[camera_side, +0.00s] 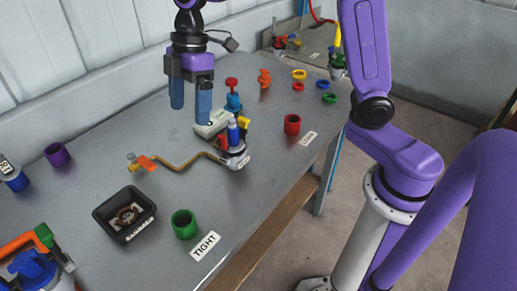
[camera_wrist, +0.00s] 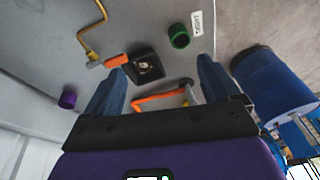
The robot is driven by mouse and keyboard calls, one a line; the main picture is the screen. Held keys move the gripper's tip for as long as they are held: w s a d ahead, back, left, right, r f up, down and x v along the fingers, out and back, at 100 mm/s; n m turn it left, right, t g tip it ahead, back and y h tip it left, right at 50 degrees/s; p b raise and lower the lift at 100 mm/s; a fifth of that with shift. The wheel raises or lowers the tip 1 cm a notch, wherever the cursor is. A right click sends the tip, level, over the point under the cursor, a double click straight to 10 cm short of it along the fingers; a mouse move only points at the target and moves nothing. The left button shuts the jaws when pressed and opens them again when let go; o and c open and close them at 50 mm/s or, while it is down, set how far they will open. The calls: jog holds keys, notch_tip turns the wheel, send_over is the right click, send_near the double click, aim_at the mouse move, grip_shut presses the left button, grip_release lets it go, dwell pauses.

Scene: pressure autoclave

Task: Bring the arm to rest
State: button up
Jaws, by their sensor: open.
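My gripper (camera_side: 189,114) hangs above the grey table (camera_side: 95,165), fingers pointing down. Its two blue fingers are apart and nothing is visible between them. In the wrist view my gripper (camera_wrist: 161,66) also shows spread fingers, with the black tray (camera_wrist: 157,58) and an orange handle (camera_wrist: 157,97) in view between and beyond them. In the side view the fingers appear near a small instrument with a blue top (camera_side: 232,133) and a bent brass pipe (camera_side: 183,165). I cannot tell the exact height above them.
A black tray (camera_side: 107,217), green cup (camera_side: 184,224), red cup (camera_side: 292,125) and purple cup (camera_side: 57,154) stand on the table. A TIGHT label (camera_side: 206,246) lies near the front edge. Coloured rings (camera_side: 328,98) lie farther back. A wall (camera_side: 75,45) runs behind the table.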

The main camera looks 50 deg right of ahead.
jog(key=s+d+f+m+h, duration=0.1)
jog(key=s+d+f, duration=0.2)
jog(key=s+d, duration=0.4)
jog(key=s+d+f+m+h, duration=0.1)
jog(key=s+d, duration=0.5)
jog(key=s, duration=1.2)
jog(key=shift+s+d+f+m+t+h, duration=0.3)
jog(key=shift+d+f+m+t, duration=0.1)
jog(key=shift+f+m, duration=0.5)
jog(key=shift+w, duration=0.1)
